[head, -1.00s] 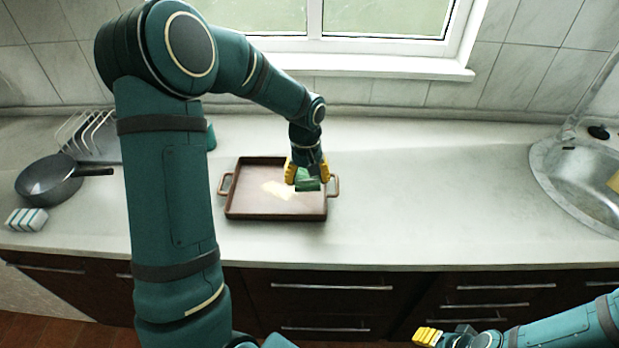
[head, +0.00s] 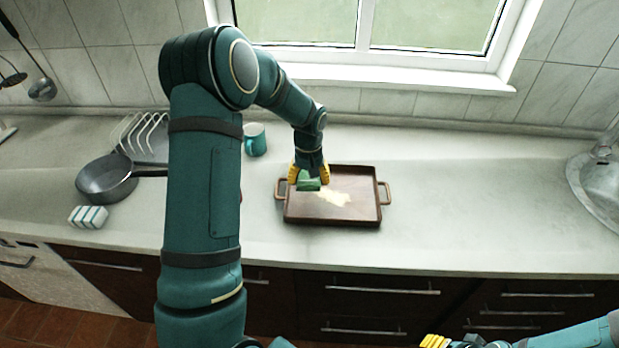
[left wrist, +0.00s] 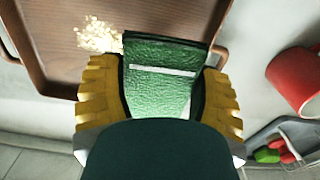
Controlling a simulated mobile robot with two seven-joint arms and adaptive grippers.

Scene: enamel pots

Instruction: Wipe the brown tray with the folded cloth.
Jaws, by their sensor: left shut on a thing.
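The brown tray (head: 350,217) has two side handles and lies on the counter. It also shows in the left wrist view (left wrist: 66,62). A pale, crumbly patch (head: 335,198) lies on its floor, right of my left gripper (head: 309,176). The patch shows in the left wrist view (left wrist: 98,36) too. My left gripper is shut on the folded cloth (head: 309,185), green with a white stripe (left wrist: 160,92), at the tray's left part. I cannot tell whether the cloth touches the tray floor. My right gripper (head: 434,342) is at the bottom edge, partly cut off.
A teal mug (head: 255,139) stands behind the tray's left side. A dark pan (head: 105,180), a wire rack (head: 143,135) and a striped block (head: 88,216) are farther left. A red mug (left wrist: 297,80) shows in the left wrist view. The counter right of the tray is clear.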

